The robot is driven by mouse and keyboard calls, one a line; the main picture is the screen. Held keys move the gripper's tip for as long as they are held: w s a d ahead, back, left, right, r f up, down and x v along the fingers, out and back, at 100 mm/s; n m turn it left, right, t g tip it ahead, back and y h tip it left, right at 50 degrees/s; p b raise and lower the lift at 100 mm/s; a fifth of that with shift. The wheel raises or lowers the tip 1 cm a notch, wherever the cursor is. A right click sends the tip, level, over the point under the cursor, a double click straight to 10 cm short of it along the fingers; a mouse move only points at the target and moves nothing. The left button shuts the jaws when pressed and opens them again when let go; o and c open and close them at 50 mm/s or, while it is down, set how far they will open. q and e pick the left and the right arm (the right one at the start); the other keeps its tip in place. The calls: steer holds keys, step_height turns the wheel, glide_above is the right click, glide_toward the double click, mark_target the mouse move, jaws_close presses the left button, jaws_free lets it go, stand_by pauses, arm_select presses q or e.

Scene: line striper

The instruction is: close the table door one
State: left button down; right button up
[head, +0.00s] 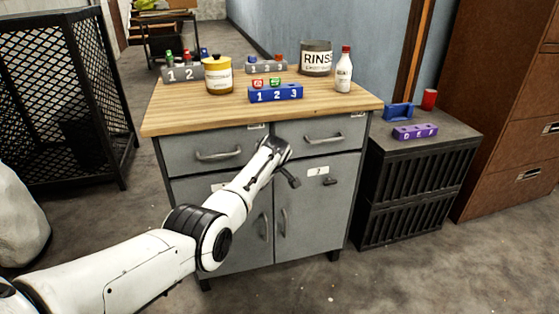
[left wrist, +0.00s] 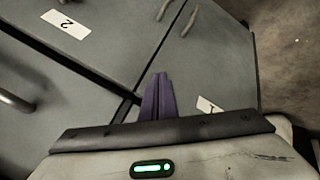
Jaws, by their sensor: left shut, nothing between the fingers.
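A grey cabinet (head: 325,215) with a wooden top has two drawers above two doors. Door one (head: 245,235) is the left door, largely covered by my left arm in the head view. In the left wrist view its label "1" (left wrist: 208,105) shows beside my fingers. Door two (head: 318,220) is on the right, with its label "2" (left wrist: 66,23) in the wrist view. Both doors look flush or nearly so; a small gap cannot be ruled out. My left gripper (head: 292,181) is shut and empty, in front of the upper doors near their seam. Its fingers (left wrist: 158,97) are together.
The wooden top (head: 200,115) holds a blue numbered block (head: 275,93), a yellow tin (head: 219,77), a RINSE tin (head: 316,58) and a white bottle (head: 344,72). A black slatted crate (head: 410,190) stands right. A mesh cage (head: 65,100) stands left.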

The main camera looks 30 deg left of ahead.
arm_select(q)
steer(key=s+d+r+p, duration=0.2)
steer(key=d+r+p, duration=0.1)
steer(key=d+r, duration=0.4)
steer(key=s+d+f+m+t+h+p, duration=0.1)
steer(key=s+d+f+m+p, duration=0.1)
steer(key=s+f+m, duration=0.5)
steer(key=s+d+f+m+t+h+p, duration=0.1)
steer(key=s+d+f+m+p, duration=0.15)
steer(key=s+f, duration=0.65)
steer(key=s+d+r+m+h+p, duration=0.1)
steer(key=s+d+m, duration=0.3)
steer(key=s, duration=0.8)
steer(key=s+d+r+m+h+p, duration=0.2)
steer(key=s+d+r+m+h, duration=0.1)
steer(key=s+d, duration=0.6)
steer(key=s+m+h, duration=0.1)
steer(key=s+m, duration=0.1)
steer(key=s, duration=0.2)
steer(key=shift+r+t, duration=0.25)
steer(key=shift+t, duration=0.15)
arm_select(e)
step_height(320, 180, up, 7)
steer(key=d, duration=0.1)
steer(key=shift+s+h, duration=0.3)
arm_select(q)
steer(key=shift+s, duration=0.1)
